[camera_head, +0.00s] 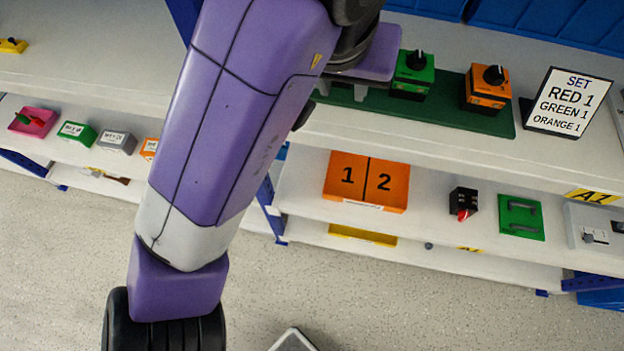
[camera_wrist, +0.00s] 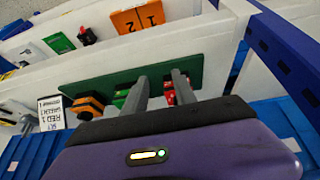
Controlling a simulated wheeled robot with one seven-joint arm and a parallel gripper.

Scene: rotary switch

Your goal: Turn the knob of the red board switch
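A green board (camera_head: 450,108) on the upper shelf carries a green switch (camera_head: 412,80) and an orange switch (camera_head: 487,92), each with a black knob on top. My arm hides the red switch in the head view. In the wrist view, parts of the red switch (camera_wrist: 169,97) show between my fingers and to the right of the right finger. Its knob and setting cannot be made out. My gripper (camera_wrist: 160,78) is open, its two grey fingers apart over the board near the red switch. The head view shows the gripper (camera_head: 342,90) over the board's left part, left of the green switch.
A sign (camera_head: 567,102) reading "SET RED 1 GREEN 1 ORANGE 1" stands right of the board. The lower shelf holds an orange box marked 1 and 2 (camera_head: 366,181), a black box with a red lever (camera_head: 463,203) and a green panel (camera_head: 521,217). Blue bins (camera_head: 550,20) line the back.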

